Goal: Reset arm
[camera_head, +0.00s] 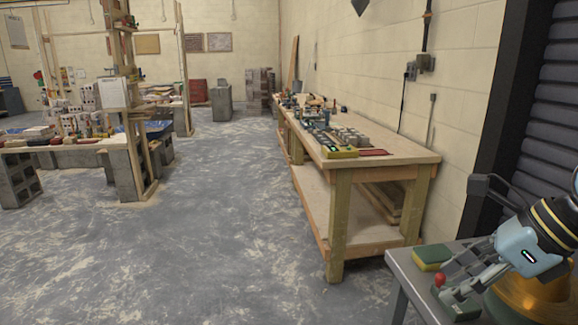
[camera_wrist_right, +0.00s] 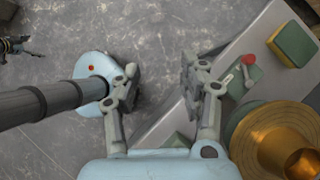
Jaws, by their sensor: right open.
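My right gripper (camera_head: 455,290) reaches in from the right over a grey metal table (camera_head: 398,262) in the head view. In the wrist view its two fingers (camera_wrist_right: 160,70) stand wide apart with nothing between them. The right finger is above the table edge and the left finger is over the side of the pale blue round part of my body. My left gripper does not show in the head view. A small dark jointed thing at the upper left edge of the wrist view is too cut off to identify.
A green-and-yellow sponge (camera_head: 432,257), a red-knobbed tool (camera_head: 440,279) and a brass-coloured round vessel (camera_wrist_right: 262,135) are on the grey table, close to my right gripper. A long wooden workbench (camera_head: 345,165) with tools stands along the wall. The floor (camera_head: 220,240) at centre-left is clear.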

